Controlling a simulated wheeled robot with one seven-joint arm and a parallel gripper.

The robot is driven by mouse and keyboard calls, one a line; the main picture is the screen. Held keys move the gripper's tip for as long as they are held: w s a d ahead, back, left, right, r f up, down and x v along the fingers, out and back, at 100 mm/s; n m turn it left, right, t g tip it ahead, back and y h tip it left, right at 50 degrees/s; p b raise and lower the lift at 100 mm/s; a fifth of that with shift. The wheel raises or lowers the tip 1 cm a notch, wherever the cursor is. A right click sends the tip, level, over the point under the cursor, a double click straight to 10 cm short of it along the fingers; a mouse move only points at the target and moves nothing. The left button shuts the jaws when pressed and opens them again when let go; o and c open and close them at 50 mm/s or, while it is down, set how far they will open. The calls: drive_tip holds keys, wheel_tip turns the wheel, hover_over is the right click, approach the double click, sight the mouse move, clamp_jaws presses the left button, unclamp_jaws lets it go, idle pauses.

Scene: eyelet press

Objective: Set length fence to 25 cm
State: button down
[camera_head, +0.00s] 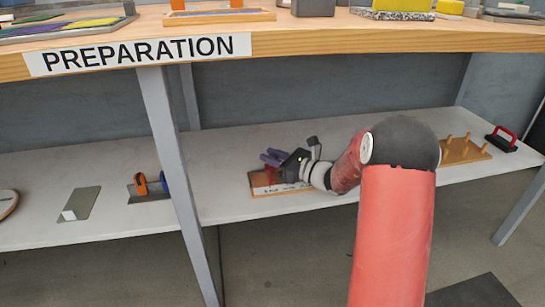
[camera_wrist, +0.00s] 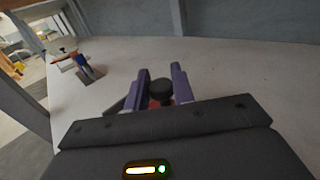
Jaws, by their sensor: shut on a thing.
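The length fence fixture has a wooden base (camera_head: 256,191) on the lower shelf, with a white strip and dark markings along its front. My gripper (camera_head: 270,157) is over this base, its purple fingers pointing left. In the wrist view, my gripper (camera_wrist: 160,78) is shut on a round black knob (camera_wrist: 161,90), one finger on each side. A bit of red shows beneath the knob. My gripper and wrist hide much of the fixture in the head view. The markings are too small and covered to read, so the fence's setting cannot be told.
The white lower shelf (camera_head: 225,190) lies under a wooden tabletop (camera_head: 300,42) labelled PREPARATION. A grey table leg (camera_head: 178,175) stands left of the fixture. A holder with orange and blue parts (camera_head: 150,190) sits farther left. A wooden peg board (camera_head: 462,152) is at right.

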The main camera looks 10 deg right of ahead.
drive_tip(key=d+p, duration=0.4)
drive_tip(key=d, duration=1.6)
drive_tip(key=shift+d, duration=0.3)
drive_tip(key=c, duration=1.2)
unclamp_jaws()
drive_tip(key=shift+c, duration=0.2)
drive_tip(key=v, duration=0.8)
drive_tip(key=shift+p, duration=0.4)
